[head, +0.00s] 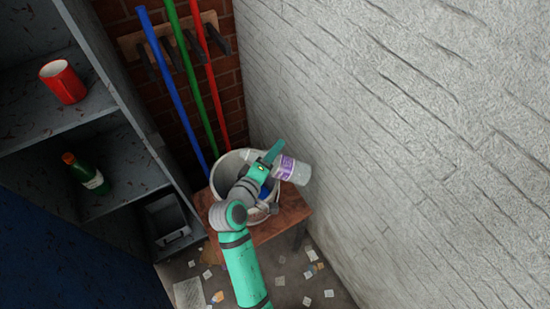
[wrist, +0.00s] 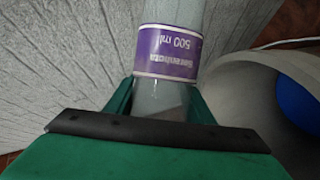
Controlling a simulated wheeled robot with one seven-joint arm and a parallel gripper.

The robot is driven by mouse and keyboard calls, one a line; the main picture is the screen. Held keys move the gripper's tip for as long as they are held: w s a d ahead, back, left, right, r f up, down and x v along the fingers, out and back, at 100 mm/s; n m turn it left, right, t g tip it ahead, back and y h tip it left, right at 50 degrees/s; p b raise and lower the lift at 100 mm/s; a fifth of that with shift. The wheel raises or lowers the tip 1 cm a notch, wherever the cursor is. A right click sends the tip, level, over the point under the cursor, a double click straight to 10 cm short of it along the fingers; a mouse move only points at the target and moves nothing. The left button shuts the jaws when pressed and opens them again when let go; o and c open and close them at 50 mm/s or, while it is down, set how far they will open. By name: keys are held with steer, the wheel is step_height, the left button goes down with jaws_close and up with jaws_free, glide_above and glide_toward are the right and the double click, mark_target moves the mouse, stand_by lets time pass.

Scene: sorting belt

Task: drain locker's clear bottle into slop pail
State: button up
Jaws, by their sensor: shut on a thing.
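The clear bottle (head: 291,171) with a purple label is in my gripper (head: 270,163), at the right side of the slop pail (head: 226,163) in the head view. It looks tilted; I cannot tell whether its mouth is over the pail. In the wrist view the bottle (wrist: 167,98) sits between my jaws (wrist: 160,105), its "500 ml" label upside down. The white pail's rim (wrist: 232,82) is to the right of it there. The pail stands on a wooden stool (head: 293,213). My arm covers part of the pail. No stream of liquid is visible.
A grey locker (head: 120,80) at left holds a red cup (head: 63,82), a green bottle (head: 87,174) and a grey bin (head: 168,220). Blue, green and red poles (head: 207,75) hang behind the pail. A white wall (head: 400,130) is close on the right. Scraps litter the floor.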

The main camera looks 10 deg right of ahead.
steer(key=w+a+r+m+t+y, duration=0.1)
steer(key=a+r+m+y, duration=0.1)
steer(key=a+m+y, duration=0.1)
steer(key=w+a+r+m+y, duration=0.2)
steer(key=a+r+m+y, duration=0.1)
steer(key=a+m, duration=0.3)
steer(key=shift+w+m+t, duration=0.25)
steer(key=shift+m+t, duration=0.05)
steer(key=shift+t, duration=0.1)
